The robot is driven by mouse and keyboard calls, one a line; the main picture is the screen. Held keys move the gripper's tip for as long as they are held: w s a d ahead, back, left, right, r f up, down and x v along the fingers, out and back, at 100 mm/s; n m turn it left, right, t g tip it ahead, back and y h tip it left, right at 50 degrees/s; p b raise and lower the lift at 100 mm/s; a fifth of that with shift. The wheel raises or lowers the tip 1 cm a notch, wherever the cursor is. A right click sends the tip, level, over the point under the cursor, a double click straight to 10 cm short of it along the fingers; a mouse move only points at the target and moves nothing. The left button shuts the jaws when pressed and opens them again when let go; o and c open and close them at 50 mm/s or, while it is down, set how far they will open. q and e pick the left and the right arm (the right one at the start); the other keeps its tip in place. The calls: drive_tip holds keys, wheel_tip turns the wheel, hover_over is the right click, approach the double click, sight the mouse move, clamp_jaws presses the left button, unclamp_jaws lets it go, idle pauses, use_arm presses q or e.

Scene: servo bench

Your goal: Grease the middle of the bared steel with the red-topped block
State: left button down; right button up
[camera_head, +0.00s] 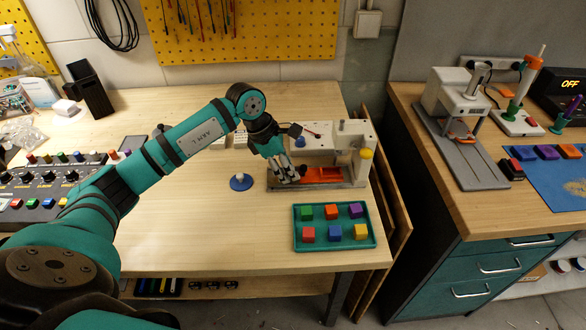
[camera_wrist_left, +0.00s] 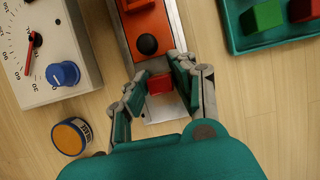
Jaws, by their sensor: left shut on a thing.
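My left gripper (camera_head: 287,176) is low over the near left end of the machine bed. In the left wrist view its fingers (camera_wrist_left: 161,84) are closed around a small red-topped block (camera_wrist_left: 160,83). The bared grey steel (camera_wrist_left: 163,107) lies under and around the block, and the fingers cover part of it. I cannot tell whether the block touches the steel. An orange slide (camera_head: 322,174) with a black knob (camera_wrist_left: 148,44) sits on the bed beyond the block. In the head view the gripper hides the block. My right gripper is not in view.
A white box with a dial and blue knob (camera_wrist_left: 62,74) stands beside the bed. A green tray (camera_head: 335,244) of coloured blocks lies in front. The front-left wood is clear.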

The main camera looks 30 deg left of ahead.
sight(276, 177)
use_arm(q)
drive_tip(key=shift+s+a+f, duration=0.1)
drive_tip(key=shift+s+a, duration=0.3)
drive_tip(key=shift+a, duration=0.15)
drive_tip(key=shift+s+a+f, duration=0.1)
drive_tip(key=shift+s+a, duration=0.25)
drive_tip(key=shift+a, duration=0.2)
drive_tip(key=shift+s+a+r+b, duration=0.15)
drive_tip(key=shift+s+a+b, duration=0.2)
drive_tip(key=shift+s+a, duration=0.35)
drive_tip(key=shift+w+a+r, duration=0.1)
drive_tip(key=shift+w+a, duration=0.15)
drive_tip(key=shift+w, duration=0.15)
drive_tip(key=shift+w+d, duration=0.55)
drive_tip(key=shift+d, duration=0.25)
drive_tip(key=shift+w+d, duration=0.5)
drive_tip(key=shift+d, duration=0.25)
drive_tip(key=shift+w+d+b, duration=0.35)
drive_tip(key=shift+w+d, duration=0.1)
drive_tip(key=shift+d, duration=0.35)
drive_tip(key=shift+w+d, duration=0.15)
drive_tip(key=shift+s+a+b, duration=0.3)
drive_tip(key=shift+s+a, duration=0.25)
drive_tip(key=shift+a, duration=0.3)
drive_tip(key=shift+s+a+b, duration=0.3)
drive_tip(key=shift+s+a, duration=0.25)
drive_tip(key=shift+a, duration=0.3)
drive_tip(key=shift+s+a, duration=0.5)
drive_tip(key=shift+a, duration=0.3)
